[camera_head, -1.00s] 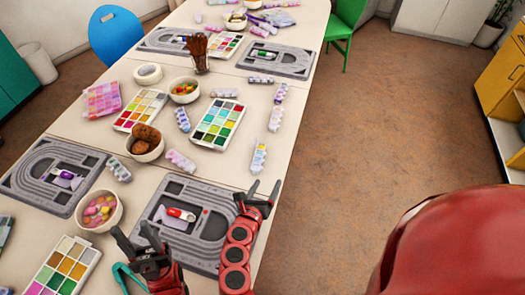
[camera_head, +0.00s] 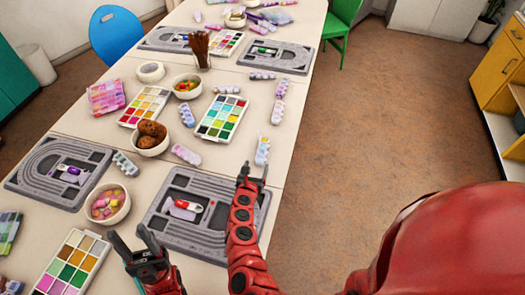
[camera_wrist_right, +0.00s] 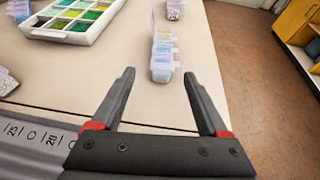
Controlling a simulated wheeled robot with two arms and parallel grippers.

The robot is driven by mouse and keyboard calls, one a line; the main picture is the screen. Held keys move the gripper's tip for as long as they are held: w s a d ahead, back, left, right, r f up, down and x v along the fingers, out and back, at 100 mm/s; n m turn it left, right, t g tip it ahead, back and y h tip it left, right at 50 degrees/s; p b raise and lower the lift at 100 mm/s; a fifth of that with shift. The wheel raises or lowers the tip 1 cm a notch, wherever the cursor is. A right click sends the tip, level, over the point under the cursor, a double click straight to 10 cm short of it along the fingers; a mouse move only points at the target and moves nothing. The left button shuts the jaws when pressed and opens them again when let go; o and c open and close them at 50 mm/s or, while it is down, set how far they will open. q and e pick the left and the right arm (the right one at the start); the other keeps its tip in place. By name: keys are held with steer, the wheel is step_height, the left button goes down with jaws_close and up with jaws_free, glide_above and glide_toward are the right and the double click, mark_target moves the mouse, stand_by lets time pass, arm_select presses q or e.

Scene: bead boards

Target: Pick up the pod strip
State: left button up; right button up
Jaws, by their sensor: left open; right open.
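A pod strip (camera_head: 262,150), a row of small clear-lidded compartments with some yellow and blue contents, lies near the table's right edge. It also shows beyond my jaws in the right wrist view (camera_wrist_right: 162,62). My right gripper (camera_head: 254,174) is open and empty, just on the near side of this strip and apart from it. In the right wrist view the strip lies ahead, roughly in line with the gap between the fingers (camera_wrist_right: 160,100). My left gripper (camera_head: 128,236) is open and empty, low over the near part of the table. Several similar strips lie around, such as one with pinkish contents (camera_head: 186,155).
A grey bead board (camera_head: 160,220) with a red-and-white item lies under my right arm. A paint palette (camera_head: 221,118) and a bowl of brown lumps (camera_head: 150,145) stand left of the strip. The table edge and open floor (camera_head: 360,140) are to the right.

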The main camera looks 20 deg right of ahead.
mark_target(259, 162)
steer(key=shift+w+d+f, duration=0.15)
steer(key=shift+w+d, duration=0.1)
steer(key=shift+w, duration=0.1)
steer(key=x, duration=0.4)
steer(key=shift+d+f, duration=0.15)
steer(key=shift+f, duration=0.05)
steer(key=shift+s, duration=0.1)
steer(key=c, duration=1.2)
steer(key=shift+r, duration=0.1)
